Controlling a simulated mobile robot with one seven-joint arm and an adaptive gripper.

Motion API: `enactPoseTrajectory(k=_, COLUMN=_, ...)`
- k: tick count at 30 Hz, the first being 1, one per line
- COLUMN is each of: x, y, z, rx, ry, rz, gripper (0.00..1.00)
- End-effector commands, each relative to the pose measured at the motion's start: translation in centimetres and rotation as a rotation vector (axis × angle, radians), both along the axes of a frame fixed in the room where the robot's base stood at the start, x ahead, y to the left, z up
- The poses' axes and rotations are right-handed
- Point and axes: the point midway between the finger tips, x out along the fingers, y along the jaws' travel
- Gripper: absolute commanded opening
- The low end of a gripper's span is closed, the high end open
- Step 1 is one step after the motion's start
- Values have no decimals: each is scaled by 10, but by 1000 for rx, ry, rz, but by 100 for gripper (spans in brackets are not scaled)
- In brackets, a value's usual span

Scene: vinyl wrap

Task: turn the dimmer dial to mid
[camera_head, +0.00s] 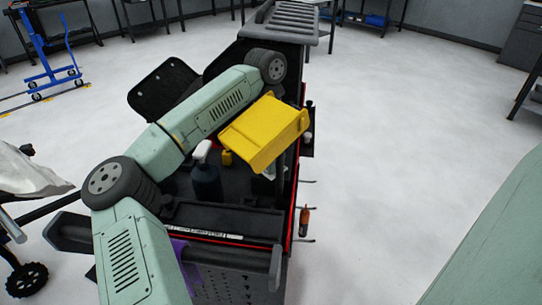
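I cannot make out a dimmer dial in this view. My pale green arm crosses from the bottom left up to a dark grey joint near the top middle and covers part of a tool cart (235,222). Whatever lies beyond that joint is hidden, and I cannot see my gripper or its fingers.
A yellow bin (265,132) is above the cart's right side, with a dark blue bottle (206,180) beside it. An orange-handled tool (304,221) hangs at the cart's right side. A blue wheeled stand (45,55) is at far left. The pale floor (400,130) to the right is clear.

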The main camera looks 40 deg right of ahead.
Motion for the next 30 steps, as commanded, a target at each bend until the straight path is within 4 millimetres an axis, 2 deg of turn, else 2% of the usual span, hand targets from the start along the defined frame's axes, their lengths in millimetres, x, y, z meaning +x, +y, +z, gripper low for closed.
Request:
enactPoseTrajectory(k=6, x=0, y=0, z=-1, rx=0, ry=0, rz=1, gripper=30)
enactPoseTrajectory(k=20, x=0, y=0, z=0, rx=0, ry=1, rz=0, gripper=0)
enactPoseTrajectory(k=30, x=0, y=0, z=0, rx=1, ry=1, rz=21, gripper=0)
